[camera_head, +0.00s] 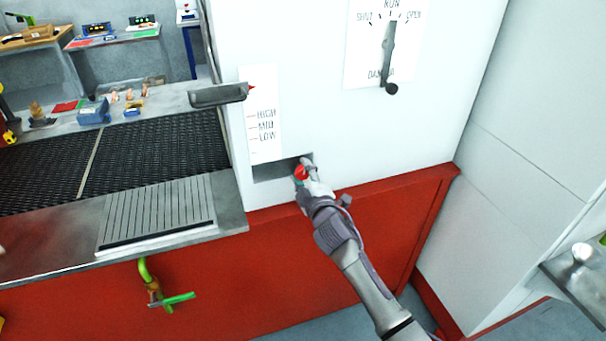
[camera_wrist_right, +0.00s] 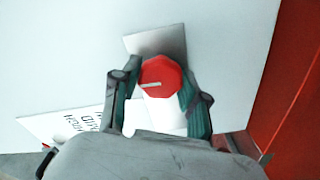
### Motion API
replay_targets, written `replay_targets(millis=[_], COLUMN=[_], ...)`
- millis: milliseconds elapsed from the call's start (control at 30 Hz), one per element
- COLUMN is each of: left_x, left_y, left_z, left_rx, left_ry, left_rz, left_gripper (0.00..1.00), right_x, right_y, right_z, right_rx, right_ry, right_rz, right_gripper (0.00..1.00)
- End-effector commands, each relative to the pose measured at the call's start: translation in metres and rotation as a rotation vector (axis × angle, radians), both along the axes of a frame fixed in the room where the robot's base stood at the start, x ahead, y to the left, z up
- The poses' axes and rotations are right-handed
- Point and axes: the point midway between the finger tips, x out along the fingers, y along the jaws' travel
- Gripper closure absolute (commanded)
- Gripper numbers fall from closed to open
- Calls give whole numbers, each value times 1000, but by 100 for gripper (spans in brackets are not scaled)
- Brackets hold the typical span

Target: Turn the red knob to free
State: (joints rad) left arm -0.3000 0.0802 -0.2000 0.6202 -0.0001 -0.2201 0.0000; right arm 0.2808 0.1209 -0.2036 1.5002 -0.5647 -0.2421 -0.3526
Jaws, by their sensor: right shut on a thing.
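The red knob (camera_head: 300,173) sits on a grey metal plate (camera_head: 270,171) low on the white machine wall. In the right wrist view the knob (camera_wrist_right: 161,77) is a red, many-sided disc with a pale pointer bar across its face. My right gripper (camera_head: 308,172) is at the knob, and its two fingers (camera_wrist_right: 158,90) stand on either side of it, shut on it. The gripper covers part of the knob and plate in the head view. No marking for free is readable near the knob. My left gripper does not show.
A HIGH, MID, LOW scale (camera_head: 264,115) with a grey handle (camera_head: 218,95) is above the knob. A damper lever (camera_head: 389,60) is at upper right. The black mesh belt (camera_head: 150,150) lies to the left. A green-handled valve (camera_head: 160,287) is on the red front.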

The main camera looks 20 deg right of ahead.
Motion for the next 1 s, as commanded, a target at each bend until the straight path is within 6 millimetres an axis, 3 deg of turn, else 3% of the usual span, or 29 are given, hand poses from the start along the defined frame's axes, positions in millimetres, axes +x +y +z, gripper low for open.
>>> replay_targets(millis=[667,700,833,1000], left_x=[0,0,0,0], left_y=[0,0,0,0], left_z=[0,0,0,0], left_rx=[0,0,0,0], left_ry=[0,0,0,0], left_rz=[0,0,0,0], left_gripper=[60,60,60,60], right_x=[0,0,0,0], right_y=[0,0,0,0], right_z=[0,0,0,0], right_rx=[-64,-64,-63,-62], right_ry=[-1,-1,-1,-1], right_rz=[0,0,0,0], right_gripper=[91,53,31,30])
